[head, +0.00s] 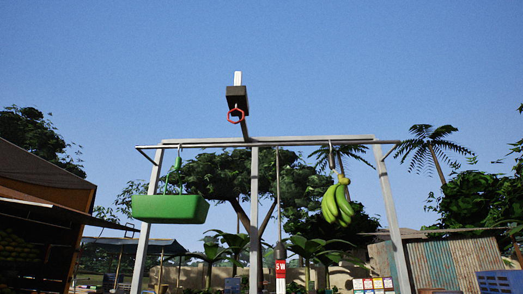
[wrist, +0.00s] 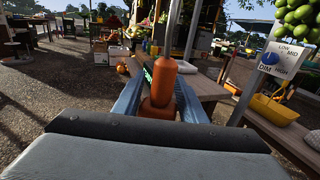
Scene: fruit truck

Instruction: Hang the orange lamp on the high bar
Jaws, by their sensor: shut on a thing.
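My gripper (wrist: 160,98) is shut on an orange thing (wrist: 163,78), which I take to be the lamp. It shows as a rounded upright cylinder with a wider base between the two blue fingers. Its lower part is hidden by my gripper. In the head view a pale metal bar (head: 315,138) runs across the top of a frame.
A green basket (head: 170,209) hangs from the bar at left and bananas (head: 337,203) at right. In the wrist view a wooden table (wrist: 200,82), a yellow basket (wrist: 272,110), a dial sign (wrist: 270,62) and green fruit (wrist: 295,20) are on the right. Gravel is open at left.

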